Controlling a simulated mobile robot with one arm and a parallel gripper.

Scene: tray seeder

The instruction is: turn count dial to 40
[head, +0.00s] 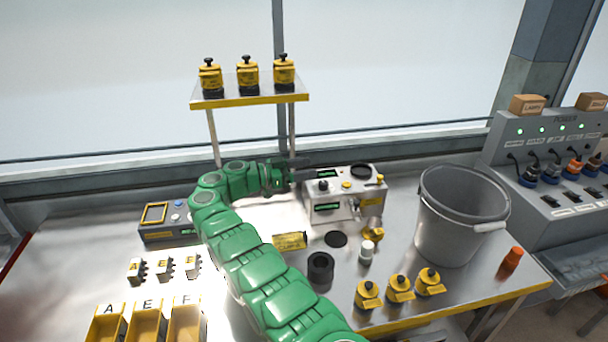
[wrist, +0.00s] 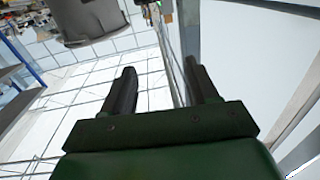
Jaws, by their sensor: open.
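The tray seeder (head: 340,208) is a pale box with small green displays on the metal bench. On its top are a dark knob (head: 323,186), a yellow knob and a dark round opening. Which one is the count dial I cannot tell, and its reading is too small to read. My gripper (head: 302,170) is at the seeder's upper left edge, its dark fingers pointing right. In the wrist view my gripper (wrist: 160,85) is open with nothing between its fingers. The seeder is not recognisable in the wrist view.
A shelf (head: 250,100) with yellow-capped jars stands behind my arm. A grey bucket (head: 460,215) stands right of the seeder. A black cup (head: 320,270), a white bottle (head: 366,252) and several yellow pieces lie in front. Yellow bins (head: 147,322) are at front left.

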